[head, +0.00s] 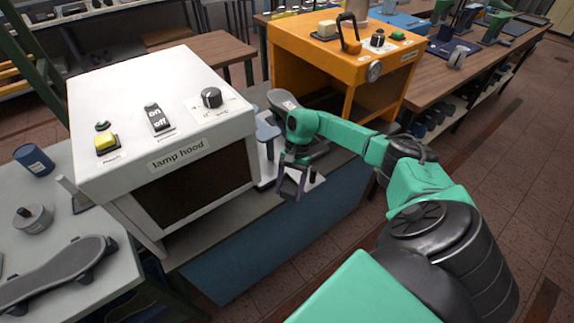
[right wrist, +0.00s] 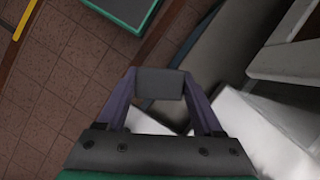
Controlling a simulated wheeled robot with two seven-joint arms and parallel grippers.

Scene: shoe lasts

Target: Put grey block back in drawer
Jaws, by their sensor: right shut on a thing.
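The grey block (right wrist: 160,84) is a small dark grey piece held between the two fingertips of my right gripper (right wrist: 160,90), in the right wrist view. The right gripper also shows in the head view (head: 291,188), pointing down in front of the gap between the white lamp hood and the orange box, near the counter's front edge. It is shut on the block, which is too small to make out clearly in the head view. No open drawer can be made out in either view. My left gripper is not in view.
The white lamp hood (head: 155,118) stands left of the gripper and the orange box (head: 345,55) behind it, both on a grey counter with a blue front (head: 255,262). A skateboard-like dark object (head: 58,272) lies on the left table. Tiled floor is open at right.

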